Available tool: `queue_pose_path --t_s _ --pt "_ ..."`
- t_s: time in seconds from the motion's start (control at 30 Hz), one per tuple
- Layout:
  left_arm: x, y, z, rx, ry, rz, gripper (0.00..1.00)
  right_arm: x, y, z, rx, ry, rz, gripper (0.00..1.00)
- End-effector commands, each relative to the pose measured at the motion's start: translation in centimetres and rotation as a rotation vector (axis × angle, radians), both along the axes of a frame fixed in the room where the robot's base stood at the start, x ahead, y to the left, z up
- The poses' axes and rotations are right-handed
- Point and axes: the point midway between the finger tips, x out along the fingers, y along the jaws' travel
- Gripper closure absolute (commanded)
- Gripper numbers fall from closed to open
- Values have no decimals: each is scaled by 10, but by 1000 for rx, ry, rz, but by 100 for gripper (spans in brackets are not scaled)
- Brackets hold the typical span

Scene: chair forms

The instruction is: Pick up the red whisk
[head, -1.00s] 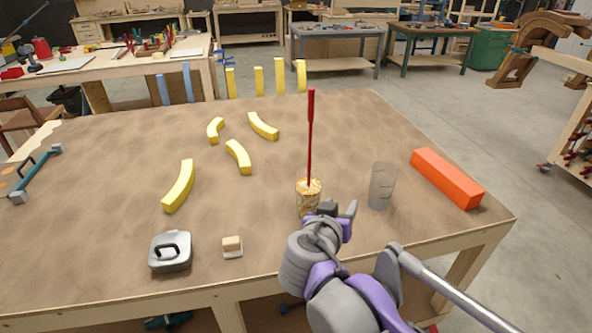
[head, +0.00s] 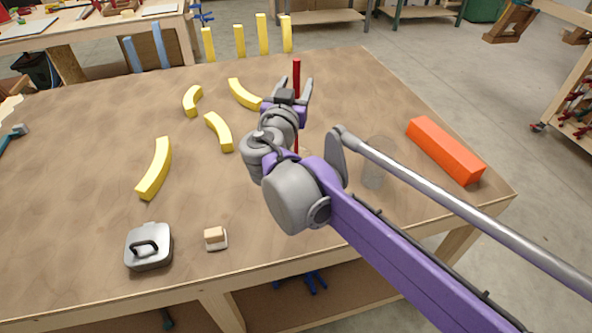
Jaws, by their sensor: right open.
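The red whisk (head: 296,72) stands upright on the table, with its handle top showing above my right gripper. A short piece of its red shaft shows below the gripper; its lower end is mostly hidden by my arm. My right gripper (head: 294,86) is open, with one finger seen on each side of the handle. I cannot tell whether the fingers touch it. My left gripper is not in view.
A clear cup (head: 376,165) stands right of my forearm, near an orange block (head: 445,151). Several yellow curved pieces (head: 155,168) lie to the left. A grey lidded pot (head: 149,246) and a small brush-like block (head: 215,238) sit near the front edge.

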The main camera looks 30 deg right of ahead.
Motion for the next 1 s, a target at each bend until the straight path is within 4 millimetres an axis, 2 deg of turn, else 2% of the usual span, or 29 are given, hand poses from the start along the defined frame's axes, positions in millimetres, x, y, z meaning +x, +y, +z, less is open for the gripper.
queue_pose_path --t_s 0.33,0.67,0.93,0.97,1.0 --pt "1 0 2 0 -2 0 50 36 -28 -1 -1 0 -2 45" --pt "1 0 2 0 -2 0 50 41 -32 -2 -1 1 0 47" --pt "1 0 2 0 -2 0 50 41 -32 -2 -1 1 0 96" --pt "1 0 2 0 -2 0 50 41 -32 -2 -1 1 0 100" --pt "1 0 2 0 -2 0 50 41 -32 -2 -1 1 0 100"
